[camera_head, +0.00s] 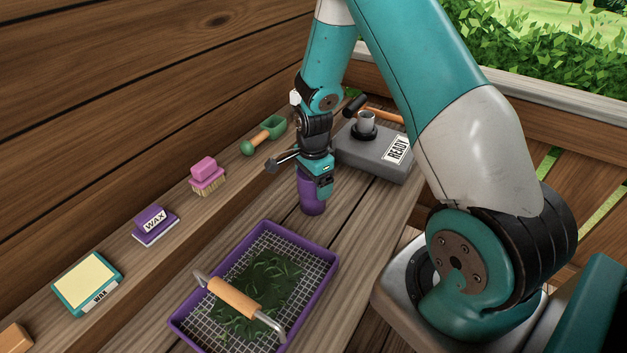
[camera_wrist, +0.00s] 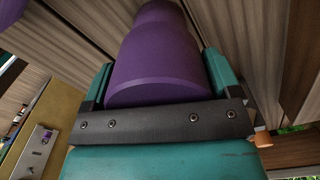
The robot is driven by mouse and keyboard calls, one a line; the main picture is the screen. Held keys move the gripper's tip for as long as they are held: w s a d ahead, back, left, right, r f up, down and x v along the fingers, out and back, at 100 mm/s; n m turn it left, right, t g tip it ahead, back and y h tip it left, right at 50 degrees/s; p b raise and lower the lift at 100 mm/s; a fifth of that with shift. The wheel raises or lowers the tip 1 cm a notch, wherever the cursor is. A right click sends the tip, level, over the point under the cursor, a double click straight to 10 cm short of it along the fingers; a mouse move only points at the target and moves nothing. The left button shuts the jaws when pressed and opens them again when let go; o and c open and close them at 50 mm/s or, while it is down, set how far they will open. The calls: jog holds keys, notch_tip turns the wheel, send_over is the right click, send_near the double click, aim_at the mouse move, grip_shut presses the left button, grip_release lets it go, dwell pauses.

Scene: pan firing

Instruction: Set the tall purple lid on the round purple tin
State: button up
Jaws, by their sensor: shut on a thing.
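My gripper (camera_head: 315,187) is shut on the tall purple lid (camera_head: 306,186), low over the plank bench. In the wrist view the lid (camera_wrist: 155,75) fills the space between the two teal fingers and stands roughly upright. A purple rounded piece, which looks like the round purple tin (camera_head: 313,209), shows directly below the lid at bench level. The same purple narrows at the far end in the wrist view. Both are the same colour, so I cannot tell whether the lid touches or sits on the tin. The gripper hides part of the lid.
A purple mesh tray (camera_head: 183,326) with green leaves and a wooden-handled bar (camera_head: 236,297) lies in front. A grey READY box (camera_head: 372,150) stands behind at right. The left ledge holds a WAX block (camera_head: 154,224), a pink brush (camera_head: 206,177) and a green scoop (camera_head: 265,136).

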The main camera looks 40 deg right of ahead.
dwell(0.3)
jog(key=o, duration=0.8)
jog(key=shift+c, duration=0.2)
notch_tip(320, 180, up, 18)
jog(key=b, duration=0.2)
jog(key=shift+f, duration=0.25)
jog(key=s+a+r+n+y, duration=0.2)
jog(key=s+a+r+n, duration=0.1)
jog(key=s+a+n, duration=0.8)
jog(key=s+a+r+n+y, duration=0.2)
jog(key=s+a+r+n, duration=0.2)
jog(key=s+a+n, duration=0.7)
jog(key=n, duration=0.3)
jog(key=shift+a+r+n, duration=0.15)
jog(key=shift+a+n, duration=0.15)
jog(key=shift+n, duration=0.1)
